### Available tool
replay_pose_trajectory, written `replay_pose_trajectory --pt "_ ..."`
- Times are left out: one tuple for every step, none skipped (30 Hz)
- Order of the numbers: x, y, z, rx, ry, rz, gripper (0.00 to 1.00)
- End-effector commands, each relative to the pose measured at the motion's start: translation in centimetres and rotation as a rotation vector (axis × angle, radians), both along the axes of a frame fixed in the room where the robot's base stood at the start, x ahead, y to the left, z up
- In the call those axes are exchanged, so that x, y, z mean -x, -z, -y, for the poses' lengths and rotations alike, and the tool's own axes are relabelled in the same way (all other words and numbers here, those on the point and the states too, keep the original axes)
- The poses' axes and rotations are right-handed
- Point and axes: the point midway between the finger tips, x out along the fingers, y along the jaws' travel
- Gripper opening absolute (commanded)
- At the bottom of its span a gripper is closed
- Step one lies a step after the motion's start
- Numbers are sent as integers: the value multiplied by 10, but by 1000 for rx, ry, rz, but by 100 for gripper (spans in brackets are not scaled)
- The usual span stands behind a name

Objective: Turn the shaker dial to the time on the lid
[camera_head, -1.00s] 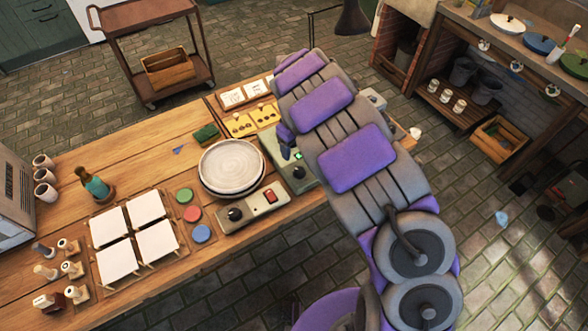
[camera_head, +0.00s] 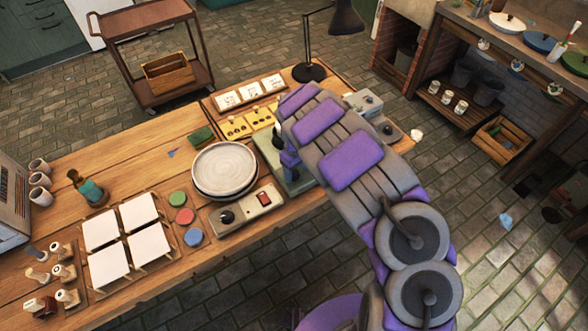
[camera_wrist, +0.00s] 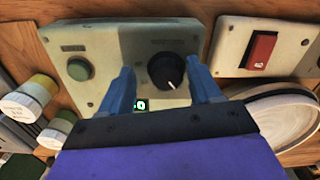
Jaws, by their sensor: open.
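The shaker is a grey-green control box (camera_wrist: 120,52) in the wrist view. Its black dial (camera_wrist: 167,69) has a white pointer mark aimed toward the lower right of that picture. A small lit display (camera_wrist: 141,105) shows a green digit, partly hidden by my gripper. A round green button (camera_wrist: 78,69) is on the same face. My gripper (camera_wrist: 165,80) is open, with its two blue fingers on either side of the dial; I cannot tell whether they touch it. In the head view my gripper (camera_head: 285,147) covers much of the box (camera_head: 268,152). No readable time on a lid shows.
A grey panel with a red switch (camera_wrist: 263,50) sits beside the box. Stacked plates (camera_head: 224,168), white tiles (camera_head: 136,217) and colored discs (camera_head: 185,216) lie on the wooden table. A black lamp (camera_head: 308,70) stands behind my arm.

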Motion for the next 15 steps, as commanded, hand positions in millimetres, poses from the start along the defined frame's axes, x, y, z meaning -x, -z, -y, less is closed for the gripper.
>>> replay_pose_trajectory --pt "0 0 -2 1 0 0 63" --pt "0 1 -3 3 0 0 61" --pt "0 1 -5 5 -1 -1 57" --pt "0 2 -6 6 -1 -1 55" --pt "1 2 -7 7 -2 -1 52" --pt "1 2 -8 8 -2 -1 48" --pt "1 2 -8 9 -1 -1 45" --pt "1 2 -9 10 -1 -1 42" --pt "1 3 -9 11 -1 -1 38" --pt "1 3 -9 11 -1 -1 35" --pt "1 2 -9 10 -1 -1 33" --pt "1 2 -8 8 -1 -1 29" --pt "1 2 -7 7 -2 -1 26" --pt "1 2 -7 6 -2 -2 23" --pt "1 2 -7 6 -2 -3 19"
